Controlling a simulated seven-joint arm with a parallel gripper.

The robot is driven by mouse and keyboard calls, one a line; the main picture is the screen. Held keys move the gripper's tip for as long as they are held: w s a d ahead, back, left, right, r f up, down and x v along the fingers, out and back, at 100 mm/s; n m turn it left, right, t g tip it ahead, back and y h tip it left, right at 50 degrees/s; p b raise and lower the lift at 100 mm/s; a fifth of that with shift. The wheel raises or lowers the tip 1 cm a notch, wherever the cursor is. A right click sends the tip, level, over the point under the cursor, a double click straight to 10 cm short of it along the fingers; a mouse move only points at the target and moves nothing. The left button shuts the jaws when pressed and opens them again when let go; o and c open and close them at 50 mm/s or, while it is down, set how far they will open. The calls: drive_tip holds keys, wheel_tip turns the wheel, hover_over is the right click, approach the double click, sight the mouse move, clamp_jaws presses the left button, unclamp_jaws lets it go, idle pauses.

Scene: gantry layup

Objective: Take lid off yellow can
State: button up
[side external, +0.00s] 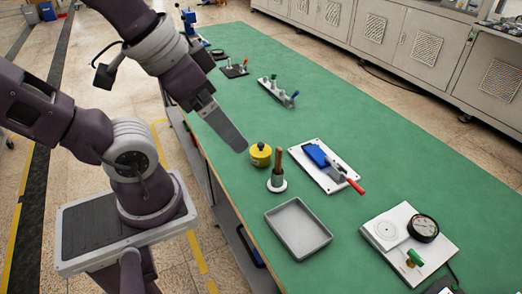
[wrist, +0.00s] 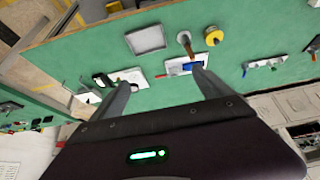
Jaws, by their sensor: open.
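A yellow can (side external: 260,157) with a dark knob on its top stands upright on the green table in the side external view. It also shows in the wrist view (wrist: 213,36) near the top right. Its lid appears to be on, though the seam is too small to make out. My gripper (wrist: 162,84) is open and empty in the wrist view, its two fingers spread apart above the table. In the side external view my gripper (side external: 243,148) is up and to the left of the can, apart from it as far as I can tell.
A wooden-handled tool in a white round holder (side external: 277,182) stands close beside the can. A grey tray (side external: 298,229) lies in front. A white board with a blue block and red-handled clamp (side external: 325,165) is to the right, and a dial gauge plate (side external: 409,243) beyond. Green table (side external: 225,97) behind the can is clear.

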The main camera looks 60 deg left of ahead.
drive_tip(key=n+g, duration=0.6)
drive_tip(key=n, duration=1.2)
hover_over(261, 143)
wheel_tip(261, 143, down, 21)
drive_tip(key=shift+w+f, duration=0.15)
drive_tip(key=shift+f, duration=0.05)
drive_tip(key=f, duration=0.7)
drive_tip(key=shift+s, duration=0.25)
drive_tip(key=c, duration=1.4)
drive_tip(key=shift+c, duration=0.2)
drive_tip(key=shift+r, duration=0.1)
